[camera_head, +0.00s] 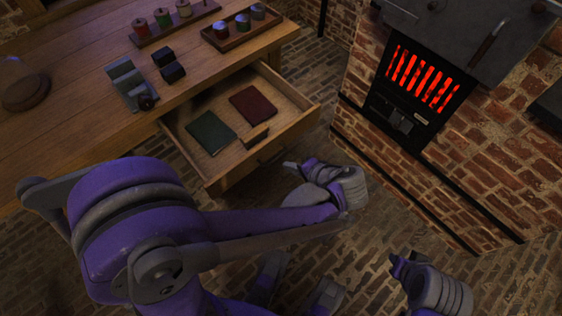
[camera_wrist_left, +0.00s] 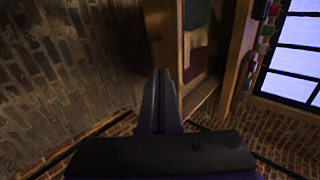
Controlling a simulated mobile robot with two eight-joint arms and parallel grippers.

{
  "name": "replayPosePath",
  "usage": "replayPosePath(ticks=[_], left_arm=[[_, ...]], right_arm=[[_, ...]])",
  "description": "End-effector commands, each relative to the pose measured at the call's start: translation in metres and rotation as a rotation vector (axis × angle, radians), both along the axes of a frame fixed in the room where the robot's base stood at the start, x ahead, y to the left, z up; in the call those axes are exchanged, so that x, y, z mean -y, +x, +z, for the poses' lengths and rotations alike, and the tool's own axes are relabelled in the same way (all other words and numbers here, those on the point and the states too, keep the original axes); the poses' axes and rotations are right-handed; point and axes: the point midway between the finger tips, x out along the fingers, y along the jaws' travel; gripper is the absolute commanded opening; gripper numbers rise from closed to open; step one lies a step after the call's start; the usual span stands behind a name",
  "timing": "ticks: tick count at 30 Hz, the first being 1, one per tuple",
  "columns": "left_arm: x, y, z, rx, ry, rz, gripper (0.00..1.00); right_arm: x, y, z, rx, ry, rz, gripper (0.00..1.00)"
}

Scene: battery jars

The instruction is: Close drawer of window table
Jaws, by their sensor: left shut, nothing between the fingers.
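The drawer (camera_head: 292,134) of the wooden window table (camera_head: 75,110) is pulled well out. A dark green book (camera_head: 211,133) and a dark red book (camera_head: 253,104) lie flat in it. My left gripper (camera_head: 290,165) is shut and empty, just outside the drawer front, apart from it in the head view. In the left wrist view its closed fingers (camera_wrist_left: 162,95) point along the drawer front (camera_wrist_left: 158,35), with the books beyond. My right gripper (camera_head: 398,264) is low at the right, over the floor; its finger gap cannot be made out.
On the table stand a spool rack (camera_head: 175,22), a tray of small jars (camera_head: 240,28), two dark blocks and a grey metal device (camera_head: 128,85). A brick stove (camera_head: 440,140) with a glowing grate stands to the right. Brick floor lies open between table and stove.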

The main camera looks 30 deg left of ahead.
Motion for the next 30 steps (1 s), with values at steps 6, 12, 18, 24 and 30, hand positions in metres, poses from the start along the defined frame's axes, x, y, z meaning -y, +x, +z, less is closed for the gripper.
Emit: replayPosePath(ticks=[6,12,18,24,30], left_arm=[[-0.029,0.011,-0.03,-0.001,-0.001,0.005,0.0],[-0.058,0.023,-0.06,-0.002,-0.001,0.004,0.0],[-0.086,0.034,-0.063,-0.001,-0.002,0.004,0.0],[-0.098,0.04,-0.062,0.0,-0.003,0.001,0.0],[-0.099,0.041,-0.062,-0.001,-0.003,-0.001,0.0]], right_arm=[[0.0,0.0,-0.014,-0.005,0.0,0.0,0.25],[0.0,0.001,-0.026,-0.009,0.0,0.0,0.25],[0.0,0.001,-0.029,-0.01,0.0,0.0,0.25],[0.0,0.001,-0.03,-0.01,0.0,0.0,0.25],[0.0,0.001,-0.03,-0.01,0.0,0.0,0.25]])
